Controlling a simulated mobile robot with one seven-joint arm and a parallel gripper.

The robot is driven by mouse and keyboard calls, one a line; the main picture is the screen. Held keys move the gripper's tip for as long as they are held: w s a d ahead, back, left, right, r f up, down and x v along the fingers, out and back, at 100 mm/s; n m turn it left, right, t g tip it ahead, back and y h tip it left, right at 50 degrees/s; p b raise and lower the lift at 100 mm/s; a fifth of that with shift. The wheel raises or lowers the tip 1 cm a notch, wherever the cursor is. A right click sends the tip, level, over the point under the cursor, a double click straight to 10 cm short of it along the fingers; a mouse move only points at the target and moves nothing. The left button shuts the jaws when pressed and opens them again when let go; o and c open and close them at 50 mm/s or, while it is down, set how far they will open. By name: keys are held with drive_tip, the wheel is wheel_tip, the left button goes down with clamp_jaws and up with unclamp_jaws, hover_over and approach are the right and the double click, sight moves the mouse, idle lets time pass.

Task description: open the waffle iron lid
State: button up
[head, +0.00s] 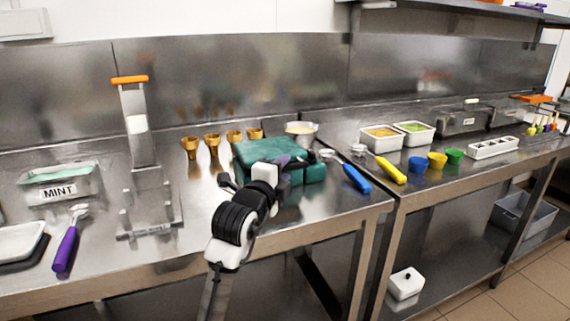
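A teal, box-shaped appliance (257,151), which looks like the waffle iron, sits on the steel counter in the middle of the head view. Its top looks flat and down, so the lid appears shut. My black-and-white arm reaches up from the bottom and covers part of its front. My gripper (299,163) is at the front right of the teal body, close to it. I cannot tell whether it touches. The fingers are small and dark against the body, so their opening cannot be made out. The lid's handle is not clearly visible.
Several gold cones (212,143) stand left of the iron, and a bowl (300,131) is behind it. A blue-handled tool (356,178) and a yellow-handled tool (391,170) lie to the right. A tall metal device with an orange handle (130,79) stands left.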

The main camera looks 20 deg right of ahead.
drive_tip(key=shift+x, duration=0.8)
drive_tip(key=shift+c, duration=0.5)
clamp_jaws()
